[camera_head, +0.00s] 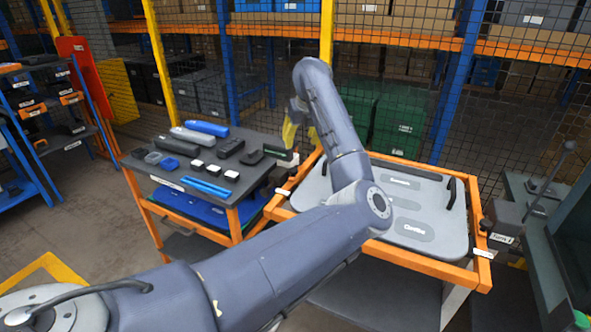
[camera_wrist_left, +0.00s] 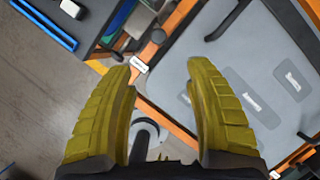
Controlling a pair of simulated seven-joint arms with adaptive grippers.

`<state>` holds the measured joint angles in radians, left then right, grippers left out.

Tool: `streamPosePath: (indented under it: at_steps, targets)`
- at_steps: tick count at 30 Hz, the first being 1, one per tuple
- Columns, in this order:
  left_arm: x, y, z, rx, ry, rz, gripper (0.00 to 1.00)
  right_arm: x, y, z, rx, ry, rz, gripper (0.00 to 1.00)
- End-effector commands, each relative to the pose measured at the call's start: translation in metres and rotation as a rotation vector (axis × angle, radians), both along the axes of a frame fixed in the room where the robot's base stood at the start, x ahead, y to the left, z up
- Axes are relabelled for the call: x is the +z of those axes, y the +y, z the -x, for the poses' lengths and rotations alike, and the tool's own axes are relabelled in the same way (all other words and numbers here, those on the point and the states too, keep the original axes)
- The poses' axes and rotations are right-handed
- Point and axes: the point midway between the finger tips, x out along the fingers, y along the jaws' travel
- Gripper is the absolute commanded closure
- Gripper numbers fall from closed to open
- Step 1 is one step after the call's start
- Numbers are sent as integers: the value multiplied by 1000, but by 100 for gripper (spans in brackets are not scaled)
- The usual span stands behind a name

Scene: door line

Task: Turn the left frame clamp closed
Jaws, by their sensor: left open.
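The door panel (camera_head: 425,190) is a light grey slab lying in an orange frame (camera_head: 420,262). It also shows in the left wrist view (camera_wrist_left: 235,55). The left side of the frame (camera_wrist_left: 180,15) carries a white label (camera_wrist_left: 139,65) and small dark parts. I cannot tell clearly which of these is the left frame clamp or how its lever is turned. My left gripper (camera_head: 298,133) hangs above that side, partly behind my own arm. In the left wrist view its yellow fingers (camera_wrist_left: 163,88) are apart with nothing held between them. My right gripper is out of view.
A dark parts table (camera_head: 190,172) with blue and black pieces stands left of the frame. A labelled dark block (camera_head: 502,222) sits at the frame's right. Green crates (camera_head: 398,128) and mesh fencing stand behind. Open floor (camera_head: 95,215) lies at the left.

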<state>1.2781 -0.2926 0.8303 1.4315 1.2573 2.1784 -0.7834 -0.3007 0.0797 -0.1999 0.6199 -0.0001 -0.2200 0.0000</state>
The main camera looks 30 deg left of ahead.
Motion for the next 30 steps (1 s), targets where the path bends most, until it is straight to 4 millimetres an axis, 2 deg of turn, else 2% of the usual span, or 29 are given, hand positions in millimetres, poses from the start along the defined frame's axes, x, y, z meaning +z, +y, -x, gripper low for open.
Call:
streamPosePath:
  at_steps: [21, 30]
  targets:
    - [-116, 38, -29, 2, 7, -3, 47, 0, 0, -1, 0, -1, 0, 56]
    - [-144, 47, -37, 1, 5, -4, 47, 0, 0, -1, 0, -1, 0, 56]
